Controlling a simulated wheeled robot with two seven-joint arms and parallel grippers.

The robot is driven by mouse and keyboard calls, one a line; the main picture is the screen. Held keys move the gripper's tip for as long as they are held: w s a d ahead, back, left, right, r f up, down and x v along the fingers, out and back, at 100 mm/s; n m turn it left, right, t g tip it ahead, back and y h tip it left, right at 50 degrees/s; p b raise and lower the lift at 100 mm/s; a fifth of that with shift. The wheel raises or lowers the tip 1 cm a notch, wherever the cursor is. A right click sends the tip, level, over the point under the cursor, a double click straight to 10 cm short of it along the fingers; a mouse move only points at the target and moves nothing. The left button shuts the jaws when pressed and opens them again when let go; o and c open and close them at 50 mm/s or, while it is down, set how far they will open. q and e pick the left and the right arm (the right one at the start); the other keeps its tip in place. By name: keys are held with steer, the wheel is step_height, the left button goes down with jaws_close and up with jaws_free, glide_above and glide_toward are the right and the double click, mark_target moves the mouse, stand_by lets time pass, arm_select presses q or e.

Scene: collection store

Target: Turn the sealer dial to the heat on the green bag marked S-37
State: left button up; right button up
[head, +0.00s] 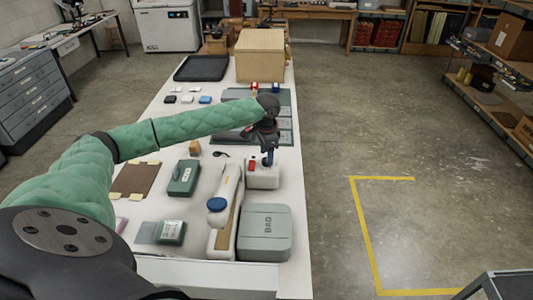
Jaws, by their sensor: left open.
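Neither label is readable. My right gripper is out of view.
A brown board (135,181) lies at left. Behind my gripper lie a grey mat with flat grey pieces, a black tray (201,68) and a wooden box (260,55).

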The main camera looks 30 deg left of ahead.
arm_select(q)
steer(key=shift+f, duration=0.7)
steer(key=shift+d+f, duration=0.1)
steer(key=shift+f, duration=0.1)
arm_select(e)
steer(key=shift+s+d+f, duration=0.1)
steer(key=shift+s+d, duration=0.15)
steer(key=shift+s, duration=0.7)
arm_select(q)
steer(key=c, duration=1)
steer(key=shift+o, duration=0.2)
steer(key=shift+p, duration=0.35)
